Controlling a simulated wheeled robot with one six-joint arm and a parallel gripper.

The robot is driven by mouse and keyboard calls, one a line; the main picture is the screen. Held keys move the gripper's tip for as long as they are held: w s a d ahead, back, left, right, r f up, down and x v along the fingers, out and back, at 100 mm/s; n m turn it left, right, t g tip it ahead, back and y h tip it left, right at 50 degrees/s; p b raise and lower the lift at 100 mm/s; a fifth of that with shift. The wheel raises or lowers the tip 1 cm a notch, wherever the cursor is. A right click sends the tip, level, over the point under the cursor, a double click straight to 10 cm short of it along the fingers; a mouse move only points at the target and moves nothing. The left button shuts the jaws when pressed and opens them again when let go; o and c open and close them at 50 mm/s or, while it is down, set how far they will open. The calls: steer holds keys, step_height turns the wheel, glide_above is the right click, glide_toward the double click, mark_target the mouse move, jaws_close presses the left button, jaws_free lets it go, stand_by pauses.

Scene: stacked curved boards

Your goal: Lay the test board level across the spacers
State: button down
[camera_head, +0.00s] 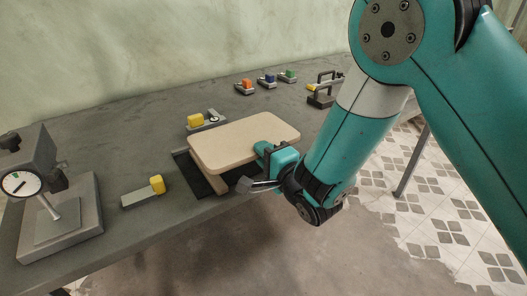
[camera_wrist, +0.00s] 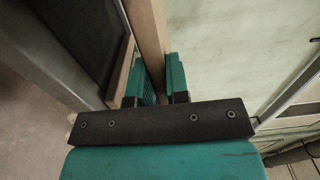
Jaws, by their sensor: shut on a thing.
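The test board (camera_head: 243,140) is a pale tan rounded slab, seen from above in the head view at mid-table. It looks roughly level. My gripper (camera_head: 268,156) is shut on its right front edge. In the wrist view my gripper (camera_wrist: 160,83) has the board (camera_wrist: 149,35) edge-on between its two teal fingers. Below the board a narrow tan piece (camera_head: 216,184), perhaps a spacer or another board, shows over a dark plate (camera_head: 187,172). The board hides most of what lies beneath it. I cannot tell whether it touches anything below.
A dial gauge on a grey stand (camera_head: 62,222) is at the left. A grey block with a yellow end (camera_head: 143,192) lies left of the board, and a yellow-knobbed gauge (camera_head: 204,121) sits just behind it. Small coloured-knob pieces (camera_head: 266,82) and a handled dark block (camera_head: 322,98) stand farther back.

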step_height(320, 180, down, 6)
steer(key=b, duration=0.4)
steer(key=shift+f, duration=0.2)
steer(key=shift+f+b, duration=0.35)
steer(key=shift+f, duration=0.25)
stand_by(1.1)
steer(key=c, duration=1.2)
jaws_free()
steer(key=shift+f, duration=0.15)
steer(key=shift+s, duration=0.1)
steer(key=shift+b+v, duration=0.8)
steer(key=shift+v, duration=2.15)
